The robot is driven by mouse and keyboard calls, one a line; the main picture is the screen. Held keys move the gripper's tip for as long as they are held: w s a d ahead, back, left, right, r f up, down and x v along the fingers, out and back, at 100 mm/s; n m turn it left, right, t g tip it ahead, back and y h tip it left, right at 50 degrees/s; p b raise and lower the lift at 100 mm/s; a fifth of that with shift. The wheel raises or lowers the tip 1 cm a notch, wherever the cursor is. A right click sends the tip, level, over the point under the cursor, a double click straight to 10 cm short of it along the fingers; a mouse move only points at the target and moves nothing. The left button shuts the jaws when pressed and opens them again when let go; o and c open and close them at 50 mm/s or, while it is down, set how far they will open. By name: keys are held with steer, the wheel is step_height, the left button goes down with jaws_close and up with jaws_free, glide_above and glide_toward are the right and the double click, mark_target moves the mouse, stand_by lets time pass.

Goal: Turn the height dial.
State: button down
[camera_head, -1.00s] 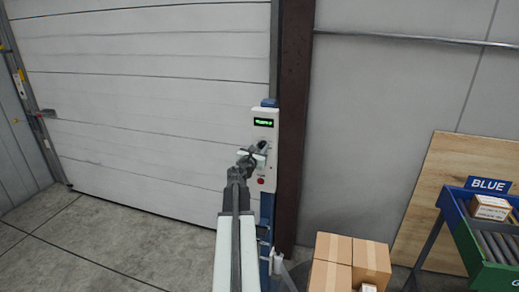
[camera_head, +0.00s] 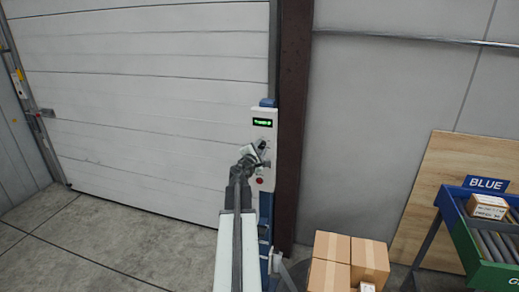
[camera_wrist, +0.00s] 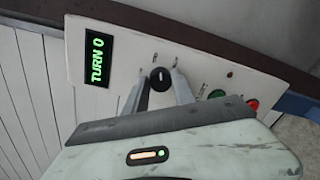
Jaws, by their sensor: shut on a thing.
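The height dial (camera_wrist: 161,80) is a small black knob on a white control panel (camera_wrist: 215,75). In the wrist view the two grey fingers of my gripper (camera_wrist: 160,74) stand on either side of the knob and are shut on it. A black display (camera_wrist: 97,58) on the panel reads "TURN 0" in green. In the head view the panel (camera_head: 267,115) is mounted on a blue post beside the large door, and my gripper (camera_head: 262,148) partly covers the dial there.
A green button (camera_wrist: 216,94) and a red button (camera_wrist: 253,104) sit on the panel close to my gripper. A white sectional door (camera_head: 150,100) lies left and a brown column (camera_head: 292,120) right. Cardboard boxes (camera_head: 330,247) and a roller rack (camera_head: 480,240) stand at the right.

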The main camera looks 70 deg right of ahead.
steer(key=m, duration=0.4)
steer(key=shift+d+t, duration=0.1)
steer(key=shift+t, duration=0.2)
steer(key=shift+m, duration=2.5)
steer(key=c, duration=1)
jaws_free()
steer(key=shift+f, duration=0.1)
steer(key=shift+c, duration=0.2)
steer(key=a, duration=0.7)
steer(key=shift+s+a+r, duration=0.2)
steer(key=shift+s+a, duration=0.1)
steer(key=shift+a, duration=0.05)
